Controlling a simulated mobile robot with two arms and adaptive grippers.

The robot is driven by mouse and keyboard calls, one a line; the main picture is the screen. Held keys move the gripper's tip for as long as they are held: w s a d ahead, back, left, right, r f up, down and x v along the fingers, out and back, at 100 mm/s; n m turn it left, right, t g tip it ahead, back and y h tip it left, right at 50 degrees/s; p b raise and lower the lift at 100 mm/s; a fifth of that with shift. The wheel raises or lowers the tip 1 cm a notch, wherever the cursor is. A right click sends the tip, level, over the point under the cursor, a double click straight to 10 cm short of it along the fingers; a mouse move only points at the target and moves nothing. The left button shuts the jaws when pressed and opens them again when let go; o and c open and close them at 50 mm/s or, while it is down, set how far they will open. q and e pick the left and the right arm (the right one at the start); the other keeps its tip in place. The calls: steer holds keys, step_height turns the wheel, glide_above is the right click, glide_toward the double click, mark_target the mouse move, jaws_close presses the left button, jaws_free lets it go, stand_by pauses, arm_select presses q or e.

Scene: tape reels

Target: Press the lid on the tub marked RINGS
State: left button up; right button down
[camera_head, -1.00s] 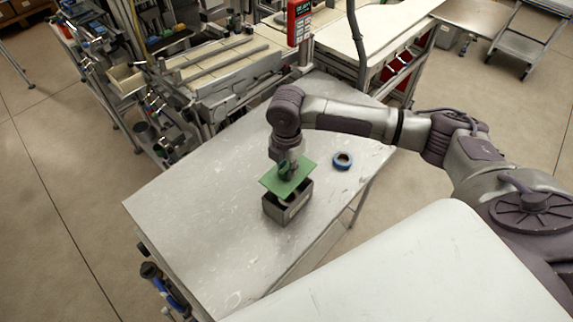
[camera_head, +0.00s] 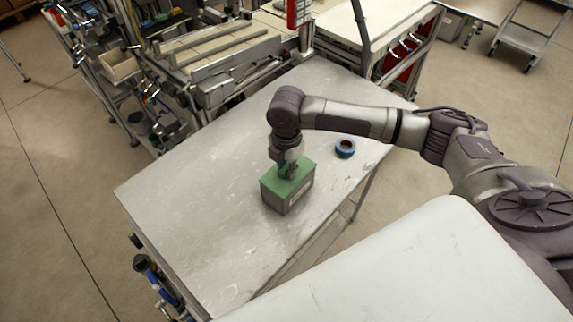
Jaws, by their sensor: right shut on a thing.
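A dark grey tub (camera_head: 283,201) with a pale label on its front right side stands on the metal table. The label is too small to read. A green lid (camera_head: 301,167) lies level over the tub's top, and I see no gap between them at this size. My right gripper (camera_head: 288,172) points down at the middle of the lid and is shut on it, apparently by a raised part that the fingers partly hide. My left gripper is not in view.
A blue tape reel (camera_head: 345,148) lies on the metal table (camera_head: 200,210) to the right of the tub. The table's left and front parts are clear. A machine bench (camera_head: 215,60) stands behind the table.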

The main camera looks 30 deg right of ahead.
mark_target(286, 168)
steer(key=c, duration=1)
jaws_free()
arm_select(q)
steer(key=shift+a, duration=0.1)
arm_select(e)
step_height(286, 168, up, 12)
